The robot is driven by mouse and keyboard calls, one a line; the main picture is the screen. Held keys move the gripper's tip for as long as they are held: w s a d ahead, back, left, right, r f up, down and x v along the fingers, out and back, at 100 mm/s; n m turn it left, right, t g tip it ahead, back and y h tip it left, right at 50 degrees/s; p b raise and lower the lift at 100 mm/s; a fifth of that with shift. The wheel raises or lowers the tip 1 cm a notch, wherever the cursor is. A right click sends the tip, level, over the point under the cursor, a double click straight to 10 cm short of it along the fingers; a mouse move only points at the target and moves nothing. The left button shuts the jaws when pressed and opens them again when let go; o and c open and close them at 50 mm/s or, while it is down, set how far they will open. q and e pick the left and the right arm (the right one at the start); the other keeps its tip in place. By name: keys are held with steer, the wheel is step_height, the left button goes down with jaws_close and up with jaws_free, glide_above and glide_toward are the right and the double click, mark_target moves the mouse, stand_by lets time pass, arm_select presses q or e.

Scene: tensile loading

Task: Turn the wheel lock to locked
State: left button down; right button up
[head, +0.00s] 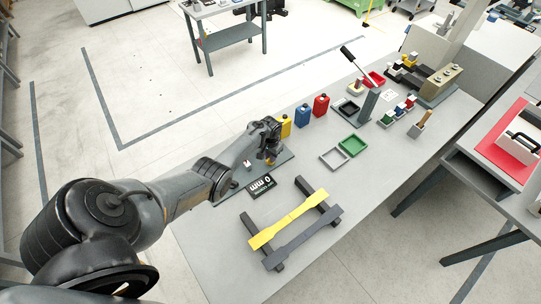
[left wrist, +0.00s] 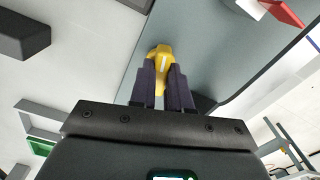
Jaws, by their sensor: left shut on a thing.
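My left gripper (head: 270,155) is over the far end of a grey base plate (head: 283,160) on the table. In the left wrist view, its two dark fingers (left wrist: 163,88) are shut on a yellow piece (left wrist: 160,55) with a pale stripe. This piece stands over the grey plate and seems to be the wheel lock's handle. The fingers hide its lower part, and in the head view my gripper hides it. I cannot read the lock's position. A black display reading "0 mm" (head: 262,185) stands near the plate. My right gripper is not in view.
A yellow bar (head: 288,218) and dark bar (head: 303,237) lie on supports in front. Grey (head: 334,158) and green (head: 353,145) trays lie to the right.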

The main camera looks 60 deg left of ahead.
arm_select(q)
steer(key=shift+m, duration=1.2)
steer(key=c, duration=1.1)
jaws_free()
